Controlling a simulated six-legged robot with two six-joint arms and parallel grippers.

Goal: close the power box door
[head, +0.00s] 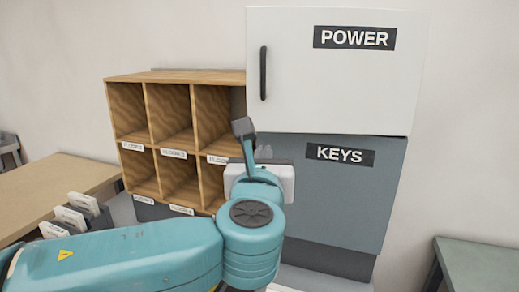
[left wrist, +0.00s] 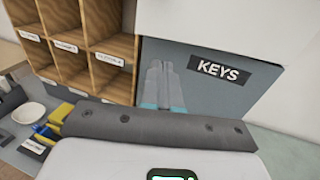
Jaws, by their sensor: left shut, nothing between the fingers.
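The white power box door (head: 335,85), labelled POWER, is at the upper middle of the head view, with a black vertical handle (head: 263,73) near its left edge. It looks shut or nearly so; I cannot tell whether it is flush. Its lower part shows at the top of the left wrist view (left wrist: 230,25). My left gripper (head: 264,152) is shut and empty, below the door's lower left corner and in front of the keys box. Its fingers (left wrist: 161,85) point up in the left wrist view, left of the KEYS label. My right gripper is out of view.
The grey-blue keys box (head: 345,200) is below the door. A wooden pigeonhole shelf (head: 150,77) stands to the left. A wooden table (head: 50,190) is at far left, and a grey-green table (head: 480,265) at lower right. A white bowl (left wrist: 27,113) shows at the left of the wrist view.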

